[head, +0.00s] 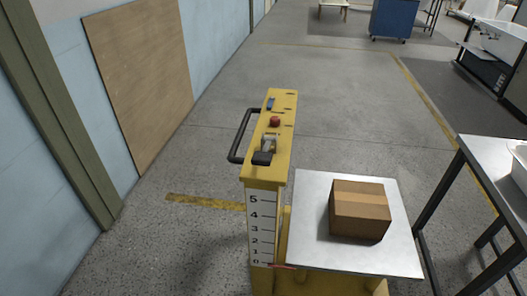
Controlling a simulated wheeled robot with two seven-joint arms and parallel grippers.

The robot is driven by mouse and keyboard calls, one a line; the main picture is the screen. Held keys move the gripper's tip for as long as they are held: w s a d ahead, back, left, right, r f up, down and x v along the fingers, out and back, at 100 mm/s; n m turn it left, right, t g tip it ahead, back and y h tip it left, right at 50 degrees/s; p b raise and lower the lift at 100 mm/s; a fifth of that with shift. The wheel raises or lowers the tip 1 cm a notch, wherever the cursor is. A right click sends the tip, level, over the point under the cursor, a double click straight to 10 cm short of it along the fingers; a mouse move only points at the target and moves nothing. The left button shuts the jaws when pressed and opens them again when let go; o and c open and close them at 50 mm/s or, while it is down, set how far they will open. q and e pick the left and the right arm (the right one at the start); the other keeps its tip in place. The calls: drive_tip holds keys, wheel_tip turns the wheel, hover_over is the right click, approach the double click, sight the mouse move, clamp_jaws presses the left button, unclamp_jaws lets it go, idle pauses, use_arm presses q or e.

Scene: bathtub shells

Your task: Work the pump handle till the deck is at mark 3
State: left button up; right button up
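A yellow lift column (266,176) stands in the middle of the head view. A short grey lever with a black grip (262,158) sits on its top near the front end; it looks like the pump handle. The silver deck (310,255) is low, to the right of the column, with a cardboard box (359,211) on it. A white scale (261,228) on the column's front face runs from 0 up to 5. A red pointer (283,266) at the deck's edge is close to mark 0. Neither of my grippers shows.
A red knob (275,121) and a blue piece (271,103) are on the column top. A black push bar (238,138) sticks out on its left. A dark-framed table (446,190) stands close on the right. The floor beyond and left is clear.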

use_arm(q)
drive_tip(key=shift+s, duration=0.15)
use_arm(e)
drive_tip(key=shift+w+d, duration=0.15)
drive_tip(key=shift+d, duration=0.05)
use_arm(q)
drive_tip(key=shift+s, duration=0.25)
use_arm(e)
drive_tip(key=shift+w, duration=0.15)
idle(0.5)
